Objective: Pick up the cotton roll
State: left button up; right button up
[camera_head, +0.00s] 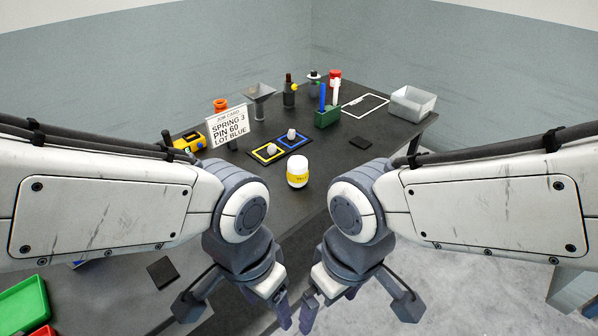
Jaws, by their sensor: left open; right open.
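A white, rounded cylinder with a yellow band (297,171) stands upright on the dark table, centre of the view. It is the likeliest cotton roll, though its label is too small to read. My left gripper (279,306) and my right gripper (315,304) hang low in the foreground, side by side and pointing down. Both are open, with nothing seen between the fingers. Both are on the near side of the white cylinder and apart from it.
Behind the cylinder are yellow-framed (259,154) and blue-framed (283,142) pads with small pale pieces, a job card (228,128), a green holder (327,119) and a grey bin (412,103). A yellow device (190,142) stands left. A green tray (22,303) is at lower left.

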aim_at(297, 167)
jog(key=z, duration=0.25)
jog(key=k, duration=0.35)
jog(key=z, duration=1.15)
jog(key=i, duration=1.15)
jog(key=u, duration=0.95)
jog(key=i, duration=0.75)
jog(key=u, duration=1.1)
jog(key=i, duration=0.25)
jog(key=u, duration=0.2)
